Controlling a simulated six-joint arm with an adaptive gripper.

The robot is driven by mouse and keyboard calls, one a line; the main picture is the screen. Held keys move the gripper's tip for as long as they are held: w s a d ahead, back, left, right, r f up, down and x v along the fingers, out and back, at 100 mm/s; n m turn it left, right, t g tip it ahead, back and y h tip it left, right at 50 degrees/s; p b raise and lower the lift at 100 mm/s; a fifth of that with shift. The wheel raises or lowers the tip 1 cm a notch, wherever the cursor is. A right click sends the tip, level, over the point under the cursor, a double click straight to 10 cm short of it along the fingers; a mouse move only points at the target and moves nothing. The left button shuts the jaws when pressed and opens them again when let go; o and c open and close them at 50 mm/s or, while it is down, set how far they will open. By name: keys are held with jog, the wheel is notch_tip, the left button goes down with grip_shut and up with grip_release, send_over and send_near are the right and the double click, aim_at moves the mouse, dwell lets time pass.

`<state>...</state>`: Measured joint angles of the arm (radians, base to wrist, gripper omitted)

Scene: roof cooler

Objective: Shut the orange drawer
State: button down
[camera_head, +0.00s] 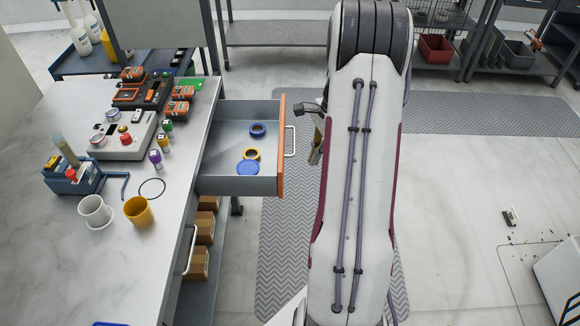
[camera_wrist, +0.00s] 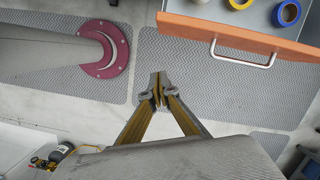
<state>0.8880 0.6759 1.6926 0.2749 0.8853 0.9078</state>
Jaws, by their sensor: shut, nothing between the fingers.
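The orange drawer (camera_head: 281,146) is pulled far out from the workbench toward the right in the head view. Its orange front and white handle (camera_head: 290,141) face my arm. Inside lie a blue tape roll (camera_head: 258,130), a yellow roll (camera_head: 251,154) and a blue round piece (camera_head: 248,168). My gripper (camera_head: 315,157) is just right of the drawer front, partly hidden by my arm. In the wrist view my gripper (camera_wrist: 158,92) is shut and empty, below and apart from the orange front (camera_wrist: 235,35) and handle (camera_wrist: 243,62).
The workbench top (camera_head: 110,262) holds two mugs, a control box (camera_head: 125,137), small bottles and battery chargers. Below the drawer is another handle (camera_head: 189,250) and cardboard boxes (camera_head: 200,262). Open floor with a grey mat (camera_head: 283,250) lies right of the bench.

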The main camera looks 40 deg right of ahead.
jog(key=shift+w+d+r+m+t, duration=0.15)
jog(key=shift+w+d+r+m, duration=0.25)
jog(key=shift+m, duration=0.3)
jog(key=shift+w+d+r+m+t, duration=0.1)
jog(key=shift+w+d+m, duration=0.15)
jog(key=shift+w+m, duration=0.4)
jog(key=shift+w+d+r+m+t, duration=0.2)
jog(key=shift+w+d+m, duration=0.15)
jog(key=shift+m, duration=0.4)
jog(key=shift+f, duration=0.1)
jog(key=w+a+f, duration=0.2)
jog(key=f, duration=0.2)
jog(key=w+a+f, duration=0.2)
jog(key=f, duration=0.3)
jog(key=shift+w+a+f, duration=0.25)
jog(key=shift+w+a, duration=0.05)
